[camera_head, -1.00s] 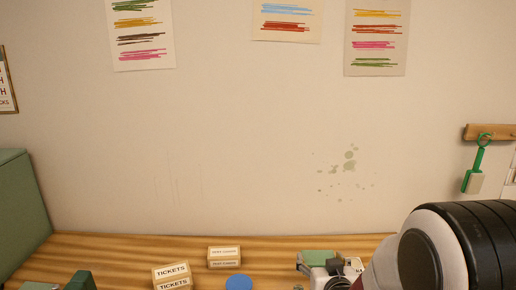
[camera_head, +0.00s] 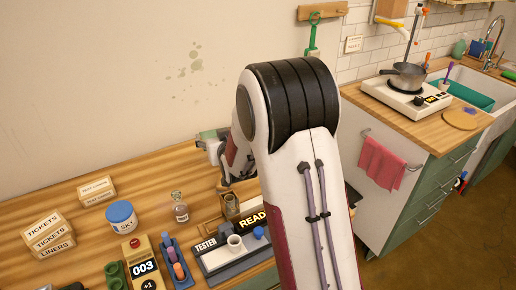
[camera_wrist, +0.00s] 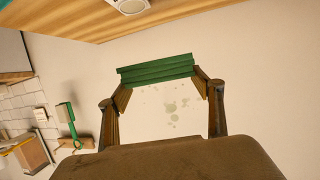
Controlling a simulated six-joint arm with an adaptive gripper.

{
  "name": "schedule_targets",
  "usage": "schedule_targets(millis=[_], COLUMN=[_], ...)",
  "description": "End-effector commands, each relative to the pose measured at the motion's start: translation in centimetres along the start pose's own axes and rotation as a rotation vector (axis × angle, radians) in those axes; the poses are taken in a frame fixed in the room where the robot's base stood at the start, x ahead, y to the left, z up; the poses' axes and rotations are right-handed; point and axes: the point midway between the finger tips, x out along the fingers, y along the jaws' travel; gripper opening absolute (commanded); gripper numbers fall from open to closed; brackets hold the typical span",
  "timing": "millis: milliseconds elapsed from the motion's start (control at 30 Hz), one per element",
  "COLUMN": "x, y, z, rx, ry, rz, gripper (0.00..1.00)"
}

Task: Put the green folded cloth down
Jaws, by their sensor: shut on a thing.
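The green folded cloth (camera_wrist: 156,68) is a flat, layered bar in the wrist view. My gripper (camera_wrist: 160,75) is shut on it, one finger at each end. In the head view the cloth (camera_head: 209,133) shows as a small green patch at the tip of my gripper (camera_head: 213,143), near the back of the wooden table (camera_head: 150,170). My arm hides part of the gripper there. I cannot tell how high the cloth is above the table.
A jar (camera_head: 180,207), a blue-lidded SKY tub (camera_head: 121,214) and labelled boxes (camera_head: 48,232) stand on the table. A tester tray (camera_head: 220,262) with a white cup is at the front. Bare wood lies at the back left. A counter with a stove (camera_head: 413,98) is at right.

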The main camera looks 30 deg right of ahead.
Motion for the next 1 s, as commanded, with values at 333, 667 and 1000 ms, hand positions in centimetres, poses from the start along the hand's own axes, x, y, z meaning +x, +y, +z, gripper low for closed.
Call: schedule_targets(millis=[333, 667, 1000], x=[5.4, 7.8, 8.0], y=[9.8, 16.2, 16.9], z=[-1.0, -1.2, -1.3], rx=[0.045, 0.071, 0.074], ry=[0.002, 0.002, 0.002], rz=[0.124, 0.197, 0.205], gripper=[0.50, 0.50, 0.50])
